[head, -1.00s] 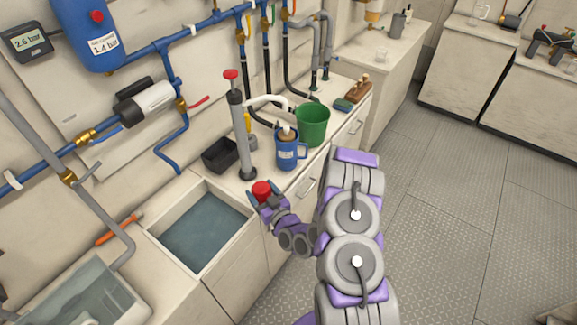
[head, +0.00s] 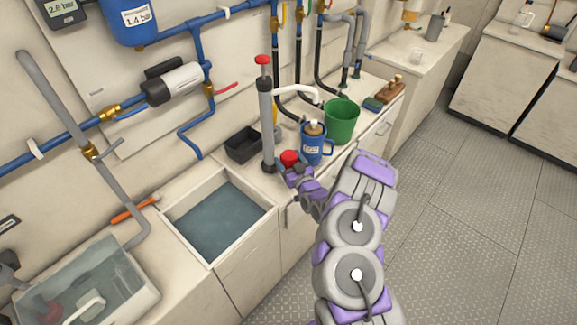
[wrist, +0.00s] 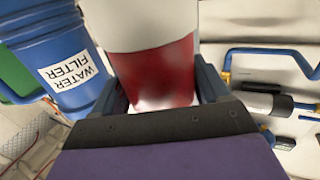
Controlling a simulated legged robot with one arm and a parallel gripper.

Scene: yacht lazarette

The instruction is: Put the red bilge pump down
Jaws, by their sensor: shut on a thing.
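The red bilge pump (head: 289,157) is a short cylinder in my gripper (head: 285,172). In the head view I see its red top, near the counter between the tall grey hand pump and the blue water filter (head: 311,152). In the wrist view the pump (wrist: 155,75) shows a red part and a white part, between the two jaws of my gripper (wrist: 168,95). The jaws are shut on it. Its underside is hidden, so I cannot tell whether it touches the counter (head: 262,187). The labelled filter also shows in the wrist view (wrist: 55,60), beside the pump.
The tall grey hand pump (head: 266,125) with a red knob stands just left of my gripper. A black box (head: 243,146), a green bucket (head: 342,122) and a wooden brush (head: 388,93) stand nearby. A water-filled sink (head: 185,205) lies front left. Blue pipes (head: 60,145) run along the wall.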

